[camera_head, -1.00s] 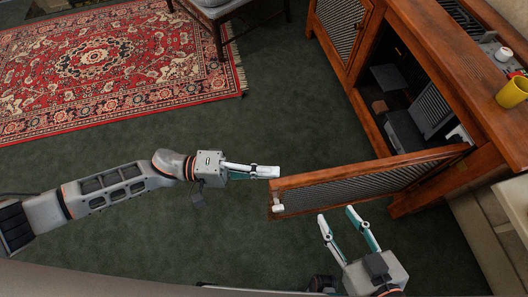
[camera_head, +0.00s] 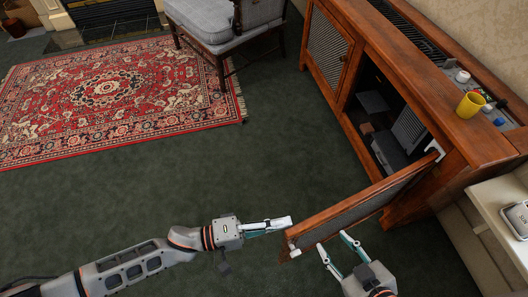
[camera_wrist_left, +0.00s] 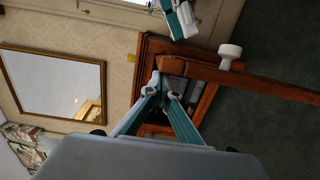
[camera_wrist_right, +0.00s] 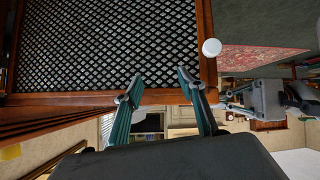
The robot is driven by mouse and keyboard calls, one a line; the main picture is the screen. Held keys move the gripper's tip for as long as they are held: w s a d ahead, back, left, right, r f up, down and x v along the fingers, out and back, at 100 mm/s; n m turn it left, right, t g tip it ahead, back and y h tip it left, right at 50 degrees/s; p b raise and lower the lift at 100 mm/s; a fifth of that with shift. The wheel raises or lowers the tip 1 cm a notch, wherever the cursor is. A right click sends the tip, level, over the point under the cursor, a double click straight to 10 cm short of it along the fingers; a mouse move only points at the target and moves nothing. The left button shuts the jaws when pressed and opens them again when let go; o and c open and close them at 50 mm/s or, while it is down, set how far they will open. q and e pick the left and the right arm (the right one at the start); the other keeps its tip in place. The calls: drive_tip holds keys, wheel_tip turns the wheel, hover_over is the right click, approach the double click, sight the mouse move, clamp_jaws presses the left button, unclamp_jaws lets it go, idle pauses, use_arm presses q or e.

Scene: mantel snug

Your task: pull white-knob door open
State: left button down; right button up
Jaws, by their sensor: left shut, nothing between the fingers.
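The cabinet door (camera_head: 345,208) is wooden with a lattice panel and stands swung out, well open. Its white knob (camera_head: 294,249) is near the free end. The knob also shows in the left wrist view (camera_wrist_left: 230,52) and the right wrist view (camera_wrist_right: 211,47). My left gripper (camera_head: 289,222) is shut and empty, with its tips close beside the door's free end, on the side facing the cabinet's opening. I cannot tell whether it touches. My right gripper (camera_head: 331,241) is open and empty, on the door's knob side, with its tips close to the lower panel edge.
The wooden cabinet (camera_head: 405,205) shows a dark opening with grey items inside. A yellow cup (camera_head: 470,105) stands on top. A second lattice door (camera_head: 327,50) is closed. Green carpet is clear on the left, with a red rug (camera_head: 110,95) and a grey armchair (camera_head: 215,25) beyond.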

use_arm(q)
drive_tip(key=s+a, duration=0.1)
drive_tip(key=a, duration=1.1)
drive_tip(key=shift+s, duration=0.35)
